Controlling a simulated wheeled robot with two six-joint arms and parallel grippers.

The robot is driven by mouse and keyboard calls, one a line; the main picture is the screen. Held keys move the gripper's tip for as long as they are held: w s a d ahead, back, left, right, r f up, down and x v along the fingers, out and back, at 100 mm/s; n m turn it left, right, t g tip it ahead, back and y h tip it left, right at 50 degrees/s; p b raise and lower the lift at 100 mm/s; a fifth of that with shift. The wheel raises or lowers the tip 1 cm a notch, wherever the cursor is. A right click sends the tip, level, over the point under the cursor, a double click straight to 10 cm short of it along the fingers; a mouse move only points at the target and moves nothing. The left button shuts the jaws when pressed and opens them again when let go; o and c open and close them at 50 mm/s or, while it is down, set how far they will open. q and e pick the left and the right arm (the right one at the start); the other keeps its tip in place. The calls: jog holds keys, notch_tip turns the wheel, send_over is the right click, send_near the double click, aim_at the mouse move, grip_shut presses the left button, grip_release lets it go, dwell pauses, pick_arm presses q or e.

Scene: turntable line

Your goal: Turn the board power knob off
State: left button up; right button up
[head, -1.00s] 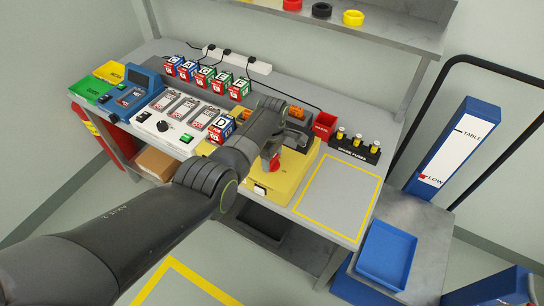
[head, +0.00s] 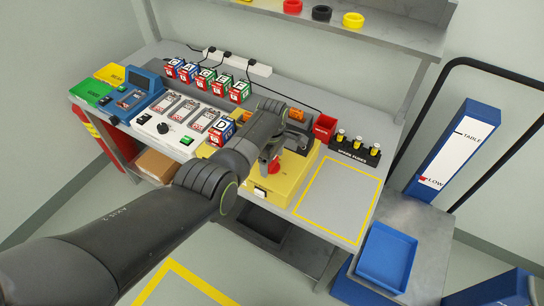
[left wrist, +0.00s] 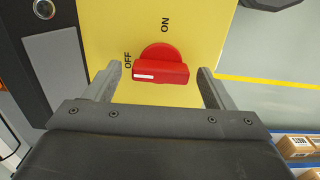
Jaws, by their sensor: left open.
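The red power knob (left wrist: 160,66) sits on the yellow board (left wrist: 100,18), and the left wrist view shows it closely. Its bar lies level in that picture, with the white mark at the left end, beside the printed OFF. The printed ON is above it. My left gripper (left wrist: 155,78) is open, with one finger on each side of the knob and a gap visible on both sides. In the head view the knob (head: 274,166) shows just beyond my left arm, which hides part of the yellow board (head: 283,187). My right gripper is not in view.
A red bin (head: 324,128) and a black spare fuses rack (head: 356,149) stand behind and right of the board. Lettered blocks (head: 206,78) and a white panel (head: 160,131) are to the left. A yellow-outlined bench area (head: 337,200) at right is clear.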

pick_arm(q)
jog(key=shift+r, duration=0.15)
jog(key=shift+r, duration=0.25)
notch_tip(320, 180, up, 5)
jog(key=shift+p, duration=0.5)
notch_tip(320, 180, up, 12)
jog(key=b, duration=0.2)
jog(key=shift+f, duration=0.15)
